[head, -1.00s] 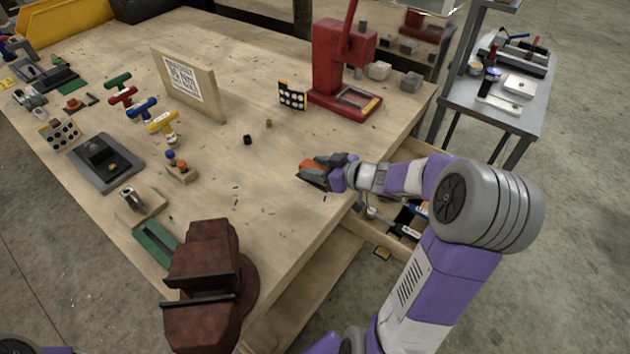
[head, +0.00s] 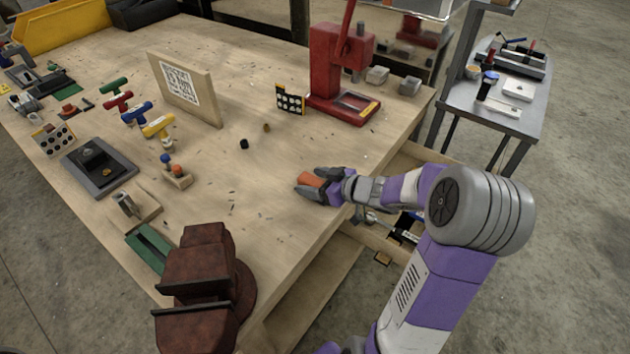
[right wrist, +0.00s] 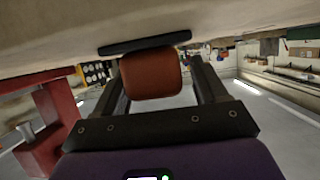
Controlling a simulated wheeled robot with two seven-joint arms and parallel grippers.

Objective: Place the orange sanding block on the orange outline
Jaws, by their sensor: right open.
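The orange sanding block (head: 312,180) is at the table's right front edge, between the fingers of my right gripper (head: 318,186). In the right wrist view the block (right wrist: 151,74) shows its rounded orange face, with a wider dark strip (right wrist: 145,43) at its table side. The right gripper (right wrist: 160,82) is open, with a finger on each side of the block and a visible gap at the right finger. I cannot make out the orange outline; the block and gripper may cover it. My left gripper is not in view.
A red press (head: 340,75) stands behind the gripper, with a dotted card (head: 290,99) beside it. A rusty vise (head: 205,275) is at the front left. Small black (head: 244,144) and brown pieces lie mid-table. An open drawer (head: 385,232) is below the right edge.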

